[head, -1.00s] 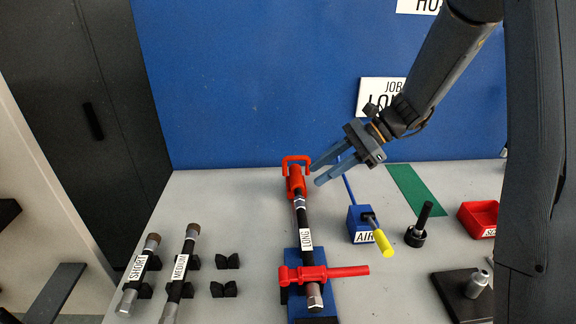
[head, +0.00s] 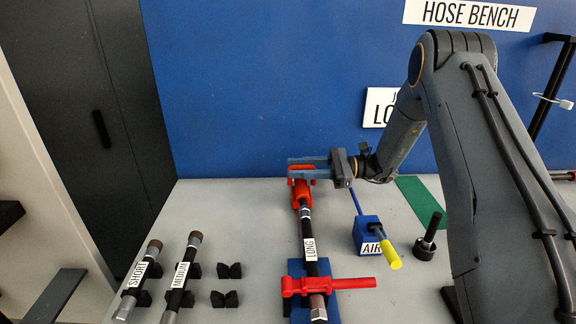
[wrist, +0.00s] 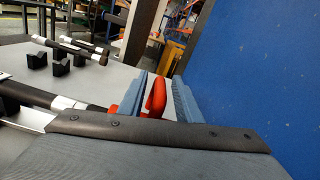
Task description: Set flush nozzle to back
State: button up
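The red flush nozzle (head: 301,193) sits at the back end of the hose labelled LONG (head: 310,247), with a loop-shaped handle at its back. My gripper (head: 290,167) is at this handle, pointing left, and partly hides it. In the wrist view the red handle (wrist: 157,96) stands between my two fingers (wrist: 160,98), with a gap visible on the right side. The fingers look open around it. I cannot tell whether the left finger touches it.
A red clamp (head: 340,283) crosses the LONG hose's front end. A blue AIR block (head: 367,231) with a yellow-tipped lever (head: 390,254) stands to the right. SHORT (head: 138,278) and MEDIUM (head: 181,275) hoses lie left. A blue wall (head: 250,90) rises behind.

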jog(key=shift+a+p, duration=0.5)
jog(key=shift+a, duration=1.05)
jog(key=shift+c, duration=0.3)
grip_shut()
